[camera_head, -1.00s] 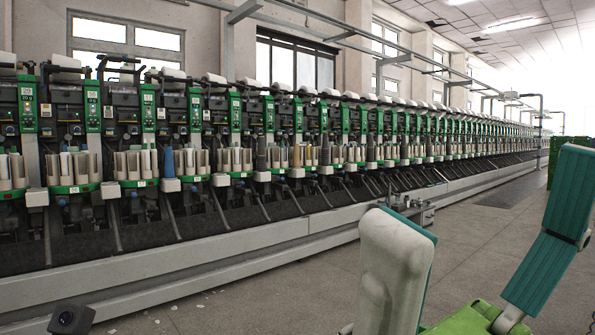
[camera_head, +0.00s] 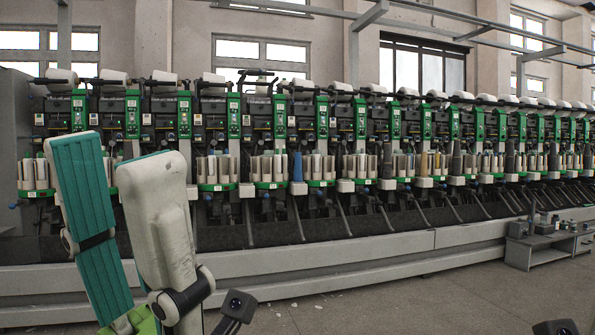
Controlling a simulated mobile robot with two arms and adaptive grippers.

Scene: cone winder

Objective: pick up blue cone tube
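A blue cone tube (camera_head: 298,167) stands upright on the front of the long cone winder (camera_head: 410,245), among pale tubes, left of the middle of the head view. Of my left gripper (camera_head: 237,307) only a dark part shows at the bottom edge, below and left of the blue tube and well short of the machine. Its fingers are not clear, so I cannot tell if it is open. A similar dark part, likely of my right gripper (camera_head: 555,327), just shows at the bottom right. Its fingers are out of the frame. The blue tube is not held.
A low grey bench (camera_head: 548,247) with small items stands against the winder at the right. A grey rail runs along the machine's foot. My own white and teal arm links cover part of the winder at the left.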

